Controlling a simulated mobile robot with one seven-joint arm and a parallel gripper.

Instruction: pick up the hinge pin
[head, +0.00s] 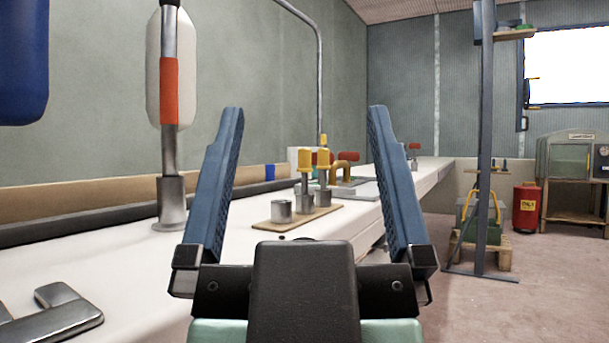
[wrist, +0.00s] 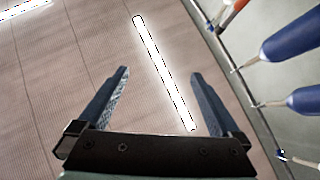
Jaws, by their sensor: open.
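My gripper (head: 305,109) is open and empty, its two blue fingers pointing up in the head view. In the wrist view my gripper (wrist: 160,73) faces the ceiling, with nothing between the fingers. Beyond it on the white bench, a tan board (head: 272,226) holds several metal sockets. Two yellow-topped pins, a nearer one (head: 305,160) and one slightly right (head: 323,158), stand upright in sockets, apart from my gripper. I cannot tell which is the hinge pin. A short metal socket (head: 281,210) at the board's left shows no pin.
A metal post with an orange band (head: 169,90) stands on the white bench (head: 130,275) at left. A metal bracket (head: 62,310) lies at front left. A blue upright (head: 483,130) and a red canister (head: 526,208) stand right.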

